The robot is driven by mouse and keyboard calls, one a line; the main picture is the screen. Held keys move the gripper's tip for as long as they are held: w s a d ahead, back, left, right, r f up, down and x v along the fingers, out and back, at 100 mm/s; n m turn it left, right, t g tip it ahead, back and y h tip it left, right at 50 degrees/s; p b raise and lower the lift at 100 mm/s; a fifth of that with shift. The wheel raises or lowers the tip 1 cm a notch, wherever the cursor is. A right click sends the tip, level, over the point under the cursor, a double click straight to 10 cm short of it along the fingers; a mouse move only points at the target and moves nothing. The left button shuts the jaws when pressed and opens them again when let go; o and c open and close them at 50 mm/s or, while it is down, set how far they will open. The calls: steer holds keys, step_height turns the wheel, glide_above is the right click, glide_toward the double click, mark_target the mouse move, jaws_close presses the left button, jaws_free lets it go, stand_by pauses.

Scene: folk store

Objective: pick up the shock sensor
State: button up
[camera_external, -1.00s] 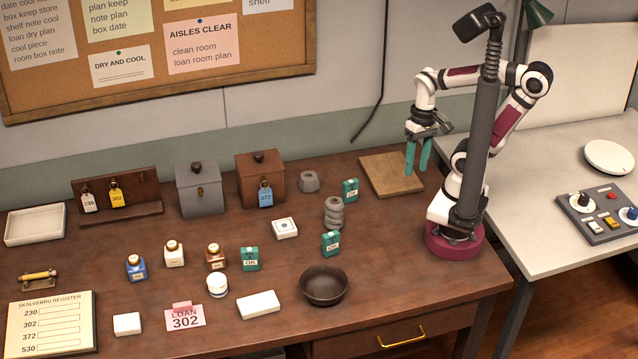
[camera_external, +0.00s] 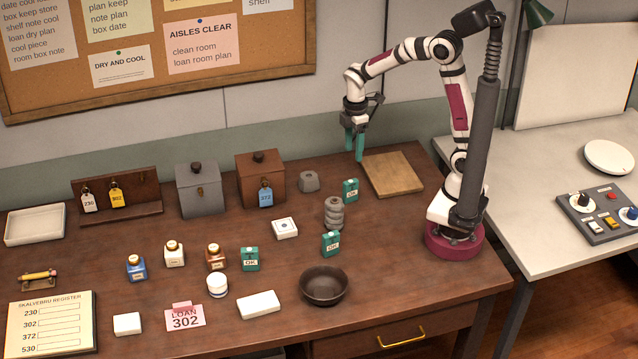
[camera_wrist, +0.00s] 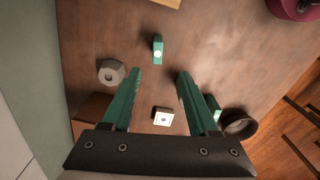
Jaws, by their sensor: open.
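No object is labelled as a shock sensor. My gripper (camera_external: 355,157) is open and empty, high above the back of the table, left of the wooden board. In the wrist view its green fingers (camera_wrist: 159,73) stand apart. A green OK box (camera_external: 350,190) stands below; it shows just past the fingertips in the wrist view (camera_wrist: 158,50).
Other green OK boxes (camera_external: 331,243) (camera_external: 250,259), a dark bowl (camera_external: 324,287) and a brown lidded box (camera_external: 260,178) stand around. The wooden board (camera_external: 393,174) is bare.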

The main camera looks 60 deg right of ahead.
mark_target(351, 201)
steer(key=f, duration=1.6)
steer(key=shift+w, duration=0.25)
jaws_close()
